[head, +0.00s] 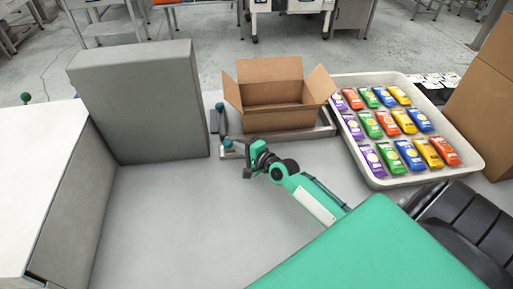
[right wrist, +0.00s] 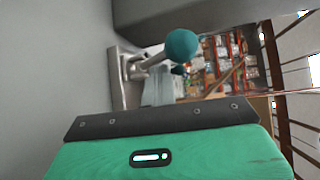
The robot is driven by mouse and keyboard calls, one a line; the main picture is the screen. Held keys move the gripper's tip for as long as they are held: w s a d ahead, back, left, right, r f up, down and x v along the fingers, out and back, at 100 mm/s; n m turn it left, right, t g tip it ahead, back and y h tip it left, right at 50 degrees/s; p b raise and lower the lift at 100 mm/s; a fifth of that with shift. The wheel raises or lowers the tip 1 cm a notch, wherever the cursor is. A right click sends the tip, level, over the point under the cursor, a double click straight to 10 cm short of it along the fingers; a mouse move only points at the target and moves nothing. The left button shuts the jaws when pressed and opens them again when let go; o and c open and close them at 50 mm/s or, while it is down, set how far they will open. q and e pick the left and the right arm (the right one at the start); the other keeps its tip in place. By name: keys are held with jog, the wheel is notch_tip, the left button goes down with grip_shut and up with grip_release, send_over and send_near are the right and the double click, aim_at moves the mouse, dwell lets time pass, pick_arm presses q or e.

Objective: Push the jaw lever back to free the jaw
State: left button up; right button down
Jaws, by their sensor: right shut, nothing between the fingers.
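A teal ball-ended lever (head: 220,107) stands left of the open carton in the head view. A second small teal knob (head: 228,143) shows nearer, just beside my right gripper (head: 247,157). In the right wrist view a teal ball (right wrist: 182,46) on a metal arm and bracket (right wrist: 126,78) is close ahead, with a smaller dark teal knob behind it. Which of these is the jaw lever I cannot tell. My right gripper is shut and empty, close to the nearer knob; contact is unclear. The jaw is not clearly seen. My left gripper is out of view.
An open carton (head: 272,119) stands on a low metal platform. A white tray (head: 372,182) of several coloured packets is to its right. A tall grey box (head: 140,100) rises on the left, beside a white cabinet (head: 40,170). The grey worktop (head: 185,225) in front is clear.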

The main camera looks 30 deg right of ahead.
jog(key=b+v, duration=0.2)
jog(key=v, duration=1)
jog(key=shift+r, duration=0.3)
jog(key=shift+a, duration=0.1)
